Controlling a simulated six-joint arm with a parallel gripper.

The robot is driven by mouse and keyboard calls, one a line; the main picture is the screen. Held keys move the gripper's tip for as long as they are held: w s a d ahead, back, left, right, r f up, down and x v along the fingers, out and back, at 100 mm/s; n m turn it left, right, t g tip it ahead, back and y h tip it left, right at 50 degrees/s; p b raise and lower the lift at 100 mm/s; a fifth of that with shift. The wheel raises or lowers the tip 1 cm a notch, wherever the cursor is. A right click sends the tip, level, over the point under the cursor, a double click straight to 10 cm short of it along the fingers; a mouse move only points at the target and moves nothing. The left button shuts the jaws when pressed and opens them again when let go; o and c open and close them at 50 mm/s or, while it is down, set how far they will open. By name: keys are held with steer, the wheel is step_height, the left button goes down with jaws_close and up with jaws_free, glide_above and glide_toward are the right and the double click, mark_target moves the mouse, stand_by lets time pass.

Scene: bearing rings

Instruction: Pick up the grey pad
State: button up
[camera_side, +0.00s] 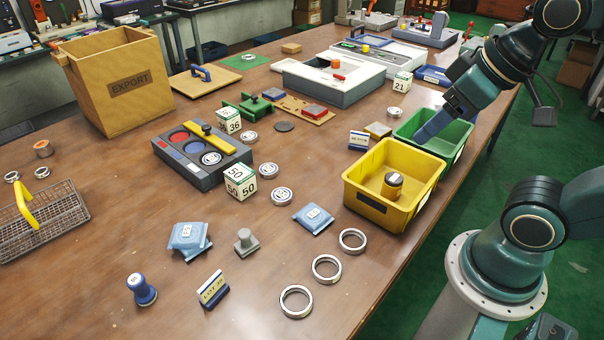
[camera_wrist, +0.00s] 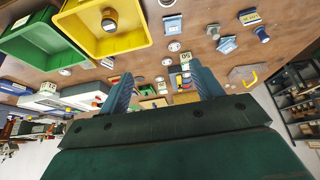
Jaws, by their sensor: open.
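My gripper (camera_side: 430,131) is at the right in the side view, over or beside the green bin and well apart from the pad. In the wrist view my gripper (camera_wrist: 164,84) shows two spread blue fingers with nothing held between them.
A yellow bin (camera_side: 365,198) holding a dark-topped jar (camera_side: 392,185) and a green bin (camera_side: 462,135) stand at the table's right. A number cube (camera_side: 229,120) and a dark tray (camera_side: 180,160) are left of the pad. Bearing rings (camera_side: 326,268) lie in front.

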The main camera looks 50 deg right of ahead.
steer(key=shift+c, duration=0.5)
steer(key=w+a+f+n+g+y, duration=0.1)
steer(key=w+a+f+n+y, duration=0.15)
steer(key=w+n, duration=0.4)
steer(key=w+a+f+n+g+y, duration=0.15)
steer(key=w+a+n, duration=0.25)
steer(key=w, duration=0.6)
steer(key=n+g+y, duration=0.3)
steer(key=n, duration=0.5)
glide_toward(246, 240)
step_height(246, 240, up, 2)
steer(key=w+d, duration=0.2)
steer(key=shift+s+d+m, duration=0.15)
steer(key=shift+s+m, duration=0.05)
steer(key=shift+m, duration=0.05)
steer(key=shift+f, duration=0.1)
steer(key=shift+x, duration=4.25)
